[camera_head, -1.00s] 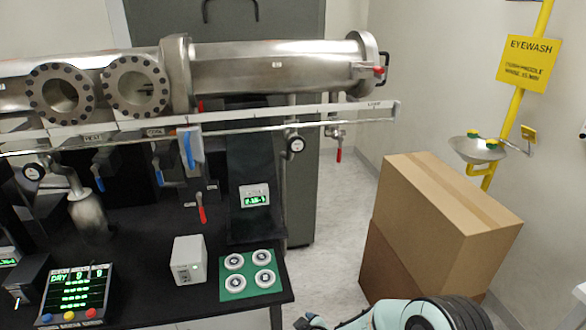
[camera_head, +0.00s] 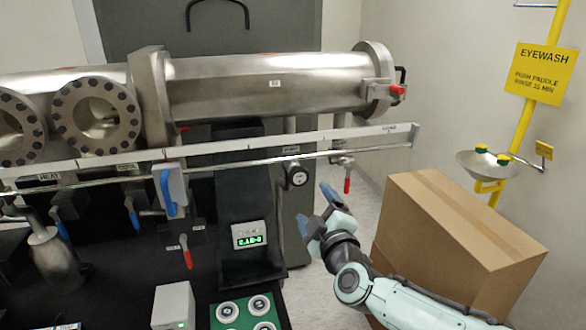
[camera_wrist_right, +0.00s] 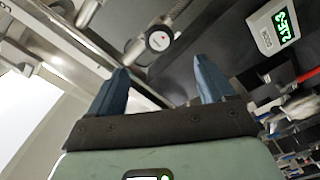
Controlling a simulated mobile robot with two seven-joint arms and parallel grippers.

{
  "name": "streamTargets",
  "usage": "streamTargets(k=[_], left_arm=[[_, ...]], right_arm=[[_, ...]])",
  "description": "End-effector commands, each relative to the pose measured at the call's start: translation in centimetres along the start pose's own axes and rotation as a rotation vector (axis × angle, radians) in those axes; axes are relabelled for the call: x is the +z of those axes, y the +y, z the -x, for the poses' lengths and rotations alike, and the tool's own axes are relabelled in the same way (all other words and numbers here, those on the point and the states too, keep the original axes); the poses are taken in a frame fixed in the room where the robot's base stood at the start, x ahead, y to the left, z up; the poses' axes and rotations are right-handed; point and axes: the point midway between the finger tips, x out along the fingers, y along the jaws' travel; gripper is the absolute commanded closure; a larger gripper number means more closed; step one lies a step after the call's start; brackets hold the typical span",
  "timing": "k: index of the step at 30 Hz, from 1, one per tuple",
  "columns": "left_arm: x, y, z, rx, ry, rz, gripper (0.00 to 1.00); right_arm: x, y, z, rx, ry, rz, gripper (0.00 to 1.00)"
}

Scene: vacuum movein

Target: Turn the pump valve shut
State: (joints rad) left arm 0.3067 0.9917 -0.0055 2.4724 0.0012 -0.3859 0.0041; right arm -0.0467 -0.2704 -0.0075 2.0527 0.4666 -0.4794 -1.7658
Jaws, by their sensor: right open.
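Several valve handles hang on the bench rig, and I cannot read which one is marked as the pump valve. A red handle (camera_head: 187,255) hangs low, left of the display. A large blue handle (camera_head: 168,192) is above it, and a smaller blue handle (camera_head: 132,215) is to the left. Another red handle (camera_head: 347,180) hangs under the rail's right end. My right gripper (camera_head: 315,208) is open and empty, below and left of that right red handle and apart from it. In the right wrist view its blue fingers (camera_wrist_right: 163,75) are spread. My left gripper is out of view.
The steel chamber (camera_head: 270,85) and white rail (camera_head: 290,141) run above the handles. A round gauge (camera_head: 297,174) hangs near my right gripper; it also shows in the wrist view (camera_wrist_right: 158,41). A cardboard box (camera_head: 440,225) stands right, behind my right arm. A lit display (camera_head: 249,236) is left.

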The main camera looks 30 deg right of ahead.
Motion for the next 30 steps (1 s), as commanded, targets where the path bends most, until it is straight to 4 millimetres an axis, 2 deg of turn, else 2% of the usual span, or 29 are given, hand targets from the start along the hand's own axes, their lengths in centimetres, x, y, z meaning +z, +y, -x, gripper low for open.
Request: streamTargets(k=[5, 15, 21, 25, 30], left_arm=[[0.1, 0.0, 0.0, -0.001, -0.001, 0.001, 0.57], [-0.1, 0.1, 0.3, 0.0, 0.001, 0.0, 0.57], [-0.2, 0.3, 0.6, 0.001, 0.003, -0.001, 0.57], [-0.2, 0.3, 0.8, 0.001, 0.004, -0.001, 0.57], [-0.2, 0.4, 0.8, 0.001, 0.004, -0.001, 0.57]], right_arm=[[0.0, 0.0, -1.4, -0.001, -0.001, -0.001, 0.18], [0.0, -0.2, -8.4, -0.002, -0.001, 0.001, 0.18], [0.0, -0.1, -11.7, -0.001, -0.001, 0.0, 0.18], [0.0, 0.0, -12.9, -0.001, -0.001, 0.001, 0.18], [0.0, -0.1, -13.4, -0.001, 0.0, 0.0, 0.18]])
